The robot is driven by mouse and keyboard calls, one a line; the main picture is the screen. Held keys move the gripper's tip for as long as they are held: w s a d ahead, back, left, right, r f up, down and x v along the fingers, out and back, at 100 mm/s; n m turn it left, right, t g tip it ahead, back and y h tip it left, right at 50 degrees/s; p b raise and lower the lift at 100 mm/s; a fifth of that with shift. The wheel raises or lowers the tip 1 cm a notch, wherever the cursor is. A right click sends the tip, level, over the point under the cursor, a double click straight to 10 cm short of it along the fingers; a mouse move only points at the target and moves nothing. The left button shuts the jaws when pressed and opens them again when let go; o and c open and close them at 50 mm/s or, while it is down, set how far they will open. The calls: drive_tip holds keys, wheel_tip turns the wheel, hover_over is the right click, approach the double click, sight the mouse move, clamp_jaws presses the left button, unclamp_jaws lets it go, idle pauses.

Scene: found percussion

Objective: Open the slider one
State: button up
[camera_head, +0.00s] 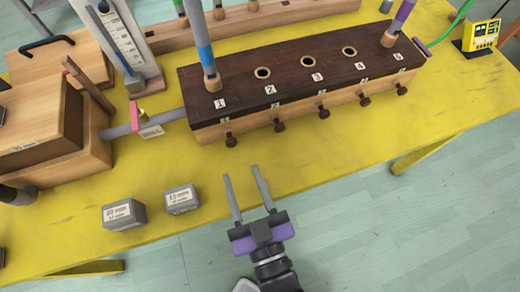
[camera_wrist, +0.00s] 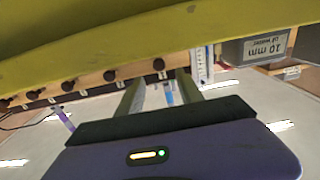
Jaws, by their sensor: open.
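A long wooden box (camera_head: 285,122) with a dark top stands on the yellow table. Its top has labels 1 to 5, and a row of dark knobs sticks out of its front. The knob below label 1, slider one (camera_head: 231,139), is the leftmost. In the upside-down wrist view it appears to be the rightmost knob (camera_wrist: 159,64), seen between the fingers. A blue-and-grey tube (camera_head: 205,55) stands at label 1. My gripper (camera_head: 242,173) is open and empty, in front of the box. Its fingers point toward the knobs, apart from slider one.
Two small grey labelled blocks (camera_head: 124,215) (camera_head: 181,199) sit left of my gripper near the table's front edge. A wooden bellows-like box (camera_head: 55,140) and a gauge stand (camera_head: 118,40) are at left. The yellow table (camera_head: 320,165) is clear before the knobs.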

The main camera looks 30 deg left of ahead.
sight(232, 145)
drive_tip(key=shift+x, duration=3.55)
drive_tip(key=shift+c, duration=0.4)
clamp_jaws()
